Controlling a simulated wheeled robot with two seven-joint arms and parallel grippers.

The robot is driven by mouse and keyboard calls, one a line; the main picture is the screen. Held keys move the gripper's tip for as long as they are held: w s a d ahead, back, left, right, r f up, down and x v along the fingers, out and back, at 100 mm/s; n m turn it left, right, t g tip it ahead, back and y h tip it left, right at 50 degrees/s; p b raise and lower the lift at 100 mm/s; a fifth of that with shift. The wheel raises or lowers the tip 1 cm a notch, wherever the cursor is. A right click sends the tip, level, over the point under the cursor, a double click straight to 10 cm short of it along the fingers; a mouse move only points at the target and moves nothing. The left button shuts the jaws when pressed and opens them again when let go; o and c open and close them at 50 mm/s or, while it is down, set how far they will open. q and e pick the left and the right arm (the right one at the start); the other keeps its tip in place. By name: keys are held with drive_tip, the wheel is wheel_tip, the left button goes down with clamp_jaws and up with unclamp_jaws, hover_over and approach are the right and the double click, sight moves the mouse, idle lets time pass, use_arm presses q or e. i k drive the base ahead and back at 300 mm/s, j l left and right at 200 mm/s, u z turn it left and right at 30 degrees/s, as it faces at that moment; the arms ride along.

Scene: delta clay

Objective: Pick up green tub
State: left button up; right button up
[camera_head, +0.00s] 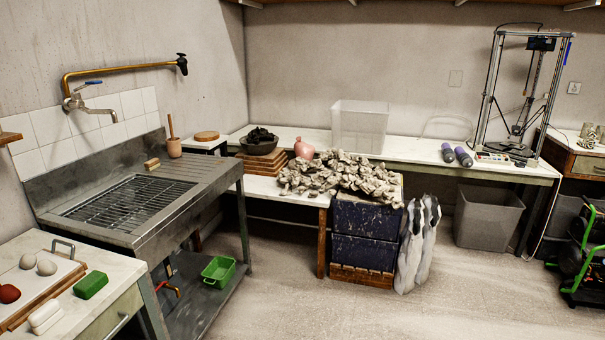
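A small open green tub (218,272) sits upright on the grey lower shelf under the metal sink, near the shelf's right end. Its inside looks empty. A smaller green block-like item (90,285) lies on the white-topped counter at the lower left; I cannot tell whether it is a closed box or a solid block. Neither of my grippers is in view.
The metal sink bench (198,172) overhangs the lower shelf (207,305); its front right leg (243,225) stands close to the tub. A red-handled tap (167,286) is left of the tub. The concrete floor (350,315) in front is clear.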

sight(217, 275)
drive_tip(key=i+l, duration=0.1)
drive_tip(key=i, duration=0.5)
drive_tip(key=i+l, duration=0.1)
drive_tip(key=i, duration=0.55)
drive_tip(key=i+u, duration=0.1)
drive_tip(key=i, duration=0.55)
drive_tip(key=l, duration=0.05)
